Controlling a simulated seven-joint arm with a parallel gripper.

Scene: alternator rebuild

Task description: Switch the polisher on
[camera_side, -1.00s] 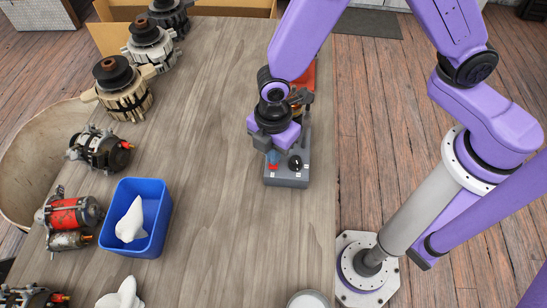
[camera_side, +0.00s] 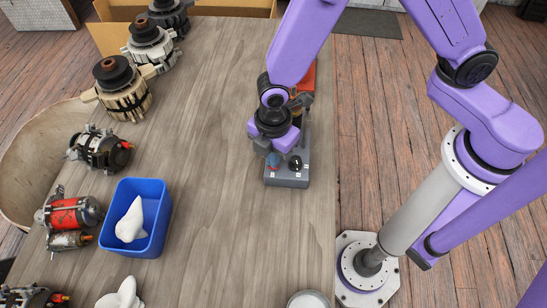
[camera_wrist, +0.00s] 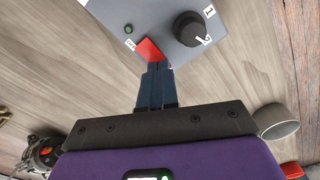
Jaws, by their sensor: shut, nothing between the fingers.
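The polisher's grey control box (camera_side: 288,181) stands on the bench near its right edge. In the wrist view the box (camera_wrist: 170,12) shows a red switch (camera_wrist: 148,50), a black knob (camera_wrist: 189,29) and a small green lamp or button (camera_wrist: 128,29). The knob also shows in the side view (camera_side: 295,162). My gripper (camera_wrist: 156,68) is shut and empty, its blue fingertips at the lower edge of the red switch; I cannot tell whether they touch it. In the side view my gripper (camera_side: 273,159) covers most of the switch, and my arm hides much of the polisher.
A blue bin (camera_side: 159,245) holding a white cloth stands at the left. Several alternators, such as the tan one (camera_side: 123,92), line the bench's left side. A pale cup (camera_side: 308,300) sits at the near edge. The middle of the bench is clear.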

